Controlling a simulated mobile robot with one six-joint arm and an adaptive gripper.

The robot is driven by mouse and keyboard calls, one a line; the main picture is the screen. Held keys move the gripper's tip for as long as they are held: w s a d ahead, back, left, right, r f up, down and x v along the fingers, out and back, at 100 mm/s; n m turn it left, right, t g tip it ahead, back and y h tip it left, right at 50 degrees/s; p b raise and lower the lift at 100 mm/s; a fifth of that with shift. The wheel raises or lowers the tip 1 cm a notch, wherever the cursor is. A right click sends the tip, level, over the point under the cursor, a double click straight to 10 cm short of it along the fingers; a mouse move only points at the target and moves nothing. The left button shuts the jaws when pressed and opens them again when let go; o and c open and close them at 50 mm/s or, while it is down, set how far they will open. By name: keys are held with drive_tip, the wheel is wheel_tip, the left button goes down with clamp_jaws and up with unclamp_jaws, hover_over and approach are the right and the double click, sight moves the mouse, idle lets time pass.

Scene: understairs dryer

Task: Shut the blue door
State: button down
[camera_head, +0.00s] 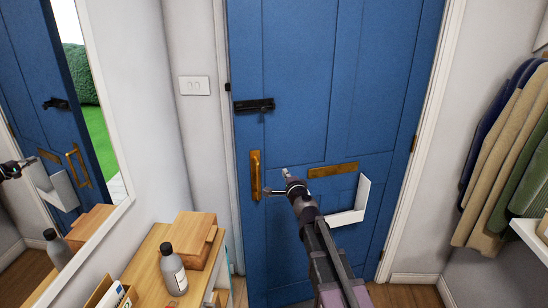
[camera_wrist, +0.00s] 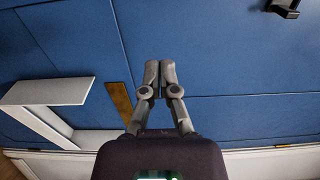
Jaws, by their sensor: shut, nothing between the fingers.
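The blue door (camera_head: 310,80) fills the middle of the head view, and its panels fill much of the wrist view (camera_wrist: 230,60). It carries a brass pull handle (camera_head: 255,175) near its left edge, a black bolt (camera_head: 254,106) above that and a brass letter plate (camera_head: 333,170). The mirror shows the door with green outdoors beside its edge, so it appears ajar; the gap is hidden in the direct view. My gripper (camera_head: 286,173) is shut and empty, before the door between handle and letter plate. Its fingers (camera_wrist: 160,75) meet in the wrist view; contact with the door is unclear.
A white letter catcher (camera_head: 350,212) projects from the door below the letter plate. A wooden table with a box (camera_head: 187,240) and a grey bottle (camera_head: 173,270) stands at the left, below the mirror (camera_head: 103,120). Coats (camera_head: 505,160) hang at the right.

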sight(273, 153)
drive_tip(key=shift+w, duration=0.15)
drive_tip(key=x, duration=1.3)
drive_tip(key=shift+w+a, duration=0.2)
drive_tip(key=shift+w, duration=0.15)
